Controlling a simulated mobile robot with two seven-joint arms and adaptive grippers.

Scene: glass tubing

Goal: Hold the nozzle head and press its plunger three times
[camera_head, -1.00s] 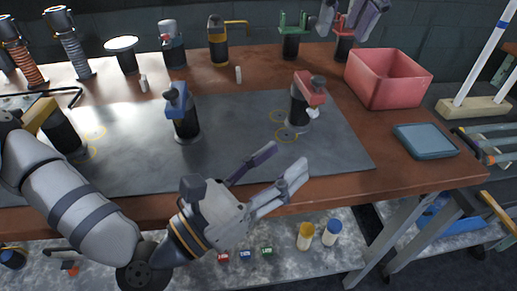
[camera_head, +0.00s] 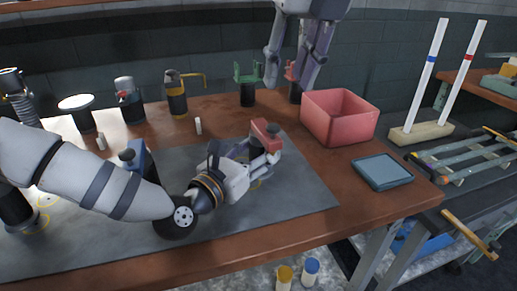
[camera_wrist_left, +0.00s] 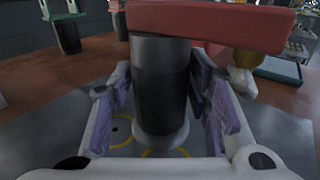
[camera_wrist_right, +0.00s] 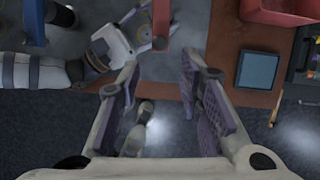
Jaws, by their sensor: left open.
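The nozzle head (camera_head: 266,135) has a red block on top of a dark, grey-based upright body (camera_wrist_left: 160,90). It stands on the grey mat (camera_head: 300,190). A pale nozzle tip (camera_wrist_left: 241,78) sticks out under the red block's right end in the left wrist view. My left gripper (camera_head: 258,158) has its fingers on both sides of the dark body, below the red block, and is open. The plunger is not clear in the wrist views.
A blue-topped device (camera_head: 137,157) stands on the mat, partly behind my left arm. A red bin (camera_head: 340,125) and a blue tray (camera_head: 382,171) are at the right. Several other fixtures, including a green-topped one (camera_head: 247,85), line the back of the table.

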